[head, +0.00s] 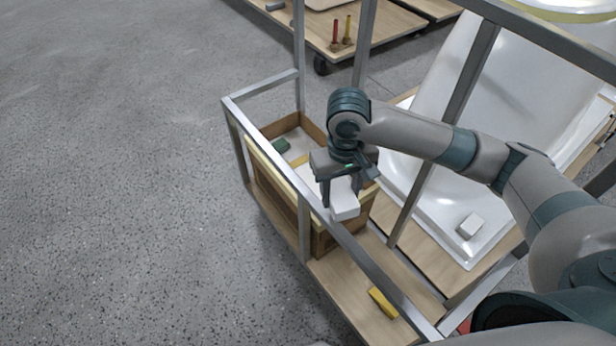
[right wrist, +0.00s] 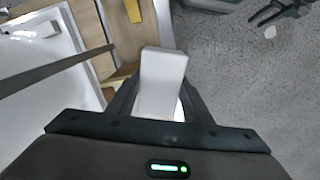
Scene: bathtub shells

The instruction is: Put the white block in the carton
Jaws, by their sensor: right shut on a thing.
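A white block (head: 344,202) is held between the fingers of my right gripper (head: 338,192), which is shut on it. The right wrist view also shows the white block (right wrist: 162,80) between the fingers. In the head view the block is over the near right end of the open wooden carton (head: 270,180), close to the metal rail; its exact height above the rim is hard to tell. The gripper and arm hide part of the carton's inside. A second white block (head: 469,226) lies on the white tub shell at right.
The carton stands on a wooden cart with grey metal rails (head: 320,208) and posts around it. A green item (head: 281,146) lies in the carton. A yellow block (head: 383,303) lies on the cart's deck. White tub shells (head: 480,90) stand at right.

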